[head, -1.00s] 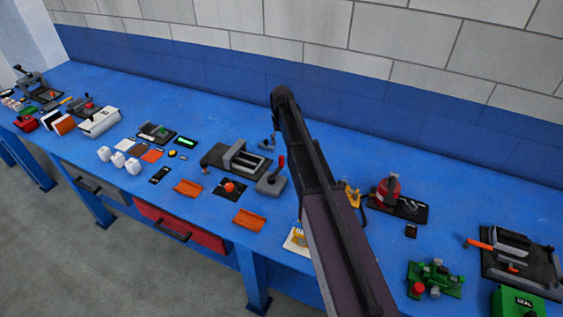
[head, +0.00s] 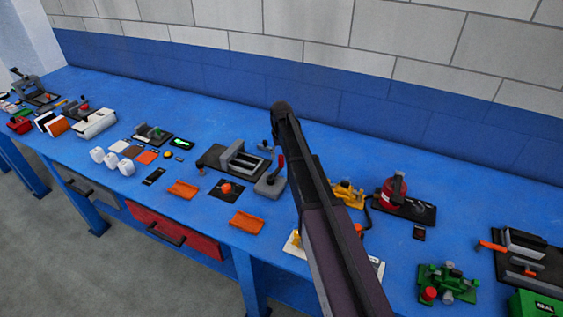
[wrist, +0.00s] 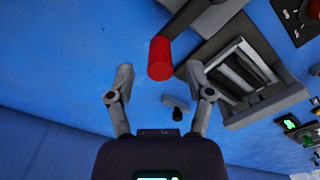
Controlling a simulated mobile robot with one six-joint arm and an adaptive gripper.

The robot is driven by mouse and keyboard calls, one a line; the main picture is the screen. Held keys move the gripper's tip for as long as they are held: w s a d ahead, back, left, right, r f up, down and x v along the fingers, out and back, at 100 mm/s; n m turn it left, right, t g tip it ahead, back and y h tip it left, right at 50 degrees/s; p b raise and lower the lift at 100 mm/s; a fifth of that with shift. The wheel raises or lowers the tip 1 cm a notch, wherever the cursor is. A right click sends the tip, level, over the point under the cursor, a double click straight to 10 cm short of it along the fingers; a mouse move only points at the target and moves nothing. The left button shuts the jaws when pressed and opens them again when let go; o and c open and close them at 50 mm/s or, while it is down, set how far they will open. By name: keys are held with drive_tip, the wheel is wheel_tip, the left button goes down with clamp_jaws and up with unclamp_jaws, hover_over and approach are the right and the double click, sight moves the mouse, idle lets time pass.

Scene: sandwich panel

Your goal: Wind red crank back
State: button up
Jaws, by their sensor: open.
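The red crank handle (wrist: 160,58) is a red cylinder on a dark grey arm in the wrist view. In the head view the red handle (head: 281,161) rises from a grey block (head: 269,186) near the middle of the bench. My gripper (wrist: 160,82) is open and empty, its two grey fingers spread wide. The red handle lies ahead of the fingertips, in line with the gap between them; I cannot tell how far off it is. In the head view my arm hides the gripper.
Orange trays (head: 246,222) lie in front. A red round device (head: 394,192) and a green one (head: 447,284) stand to the right. The bench's back strip is clear.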

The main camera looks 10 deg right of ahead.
drive_tip(key=shift+f+b, duration=0.5)
drive_tip(key=shift+f, duration=0.2)
clamp_jaws()
